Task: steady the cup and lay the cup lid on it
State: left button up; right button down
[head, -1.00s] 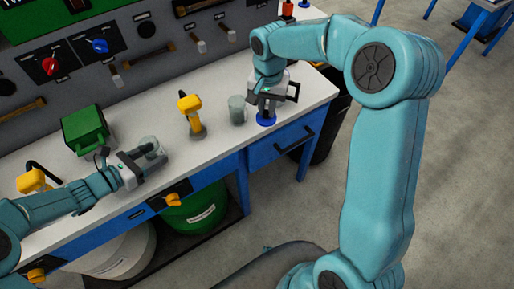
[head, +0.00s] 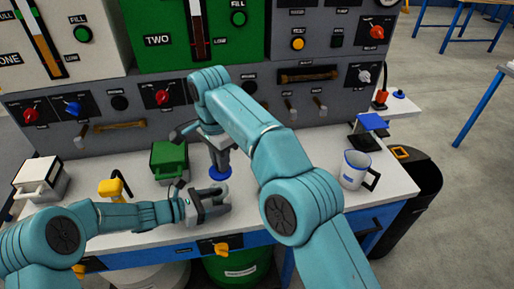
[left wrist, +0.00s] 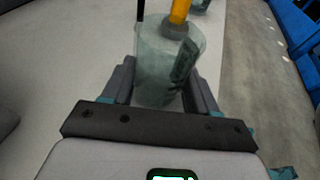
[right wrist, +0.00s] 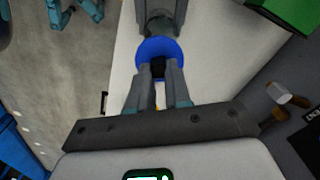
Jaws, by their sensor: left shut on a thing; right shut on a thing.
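The translucent grey-green cup (left wrist: 160,65) stands between the fingers of my left gripper (left wrist: 160,90), which is shut on it. In the head view, my left gripper (head: 222,202) is low over the bench near its front edge. The round blue cup lid (right wrist: 160,50) has a dark knob, and my right gripper (right wrist: 160,88) is shut on that knob. The lid (head: 220,173) is held just behind my left gripper in the head view. The cup (right wrist: 158,26) shows beyond the lid in the right wrist view, partly covered. I cannot tell whether lid and cup touch.
A green box (head: 169,160) stands left of the lid on the bench (head: 310,185). A white mug (head: 354,168) stands to the right. A yellow-headed tool (head: 110,188) and a white box (head: 38,180) are at left. The control panel rises behind.

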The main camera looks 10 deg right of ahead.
aim_at(217, 171)
jog(key=shift+s+a+f, duration=0.2)
jog(key=shift+a+f, duration=0.05)
jog(key=shift+a, duration=0.3)
jog(key=shift+f, duration=2.65)
jog(key=shift+f, duration=0.15)
jog(key=c, duration=0.5)
grip_release()
jog(key=shift+r, duration=3.5)
